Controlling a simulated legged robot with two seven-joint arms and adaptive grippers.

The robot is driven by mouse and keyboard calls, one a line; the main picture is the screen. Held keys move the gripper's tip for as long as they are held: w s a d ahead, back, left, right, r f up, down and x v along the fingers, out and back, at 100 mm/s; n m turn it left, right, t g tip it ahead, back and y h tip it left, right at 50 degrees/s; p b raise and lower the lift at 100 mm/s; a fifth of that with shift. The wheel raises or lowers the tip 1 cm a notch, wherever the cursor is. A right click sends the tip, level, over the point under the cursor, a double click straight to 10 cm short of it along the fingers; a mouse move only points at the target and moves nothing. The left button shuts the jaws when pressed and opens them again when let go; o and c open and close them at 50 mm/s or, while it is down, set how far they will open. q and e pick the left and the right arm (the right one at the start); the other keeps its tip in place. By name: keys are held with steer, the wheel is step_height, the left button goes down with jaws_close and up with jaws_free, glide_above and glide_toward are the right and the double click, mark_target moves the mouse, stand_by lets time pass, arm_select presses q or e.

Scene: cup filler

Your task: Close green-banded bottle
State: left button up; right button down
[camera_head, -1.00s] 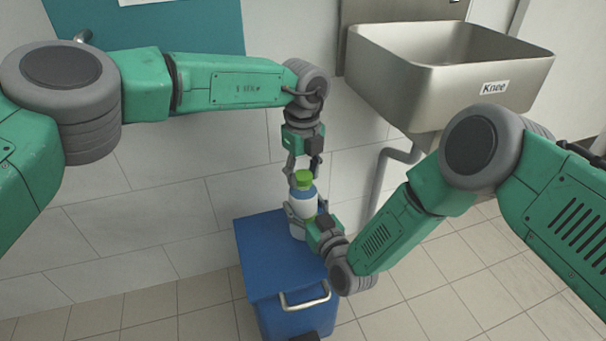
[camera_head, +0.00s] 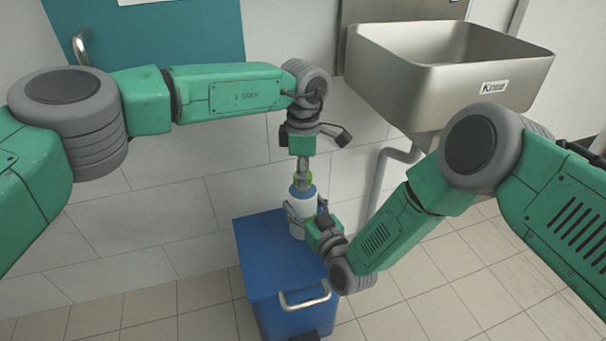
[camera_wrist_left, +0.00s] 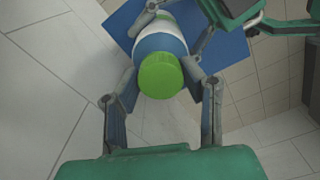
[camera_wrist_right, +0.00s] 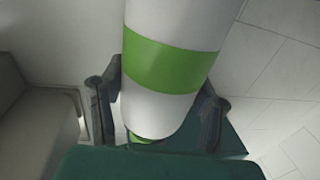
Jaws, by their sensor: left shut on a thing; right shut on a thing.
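The bottle (camera_head: 300,204) stands upright on a blue box, with a white body, blue shoulder and green cap. Its green band (camera_wrist_right: 172,66) shows in the right wrist view. My left gripper (camera_head: 303,178) points down from above and is shut on the green cap (camera_wrist_left: 160,75), one finger on each side in the left wrist view. The cap is partly hidden by the fingers in the head view. My right gripper (camera_head: 304,213) is shut on the bottle's body from the lower right. Whether the cap sits fully down cannot be told.
The blue box (camera_head: 265,268) has a metal handle (camera_head: 303,300) at its front. A steel sink (camera_head: 450,80) with a drain pipe (camera_head: 385,180) hangs on the wall to the right. The tiled wall is close behind the box. Floor is clear left of the box.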

arm_select(q)
steer(key=m, duration=0.4)
steer(key=shift+w, duration=0.15)
steer(key=o, duration=1.3)
steer(key=shift+r, duration=0.1)
steer(key=shift+r, duration=2.2)
steer(key=shift+c, duration=0.5)
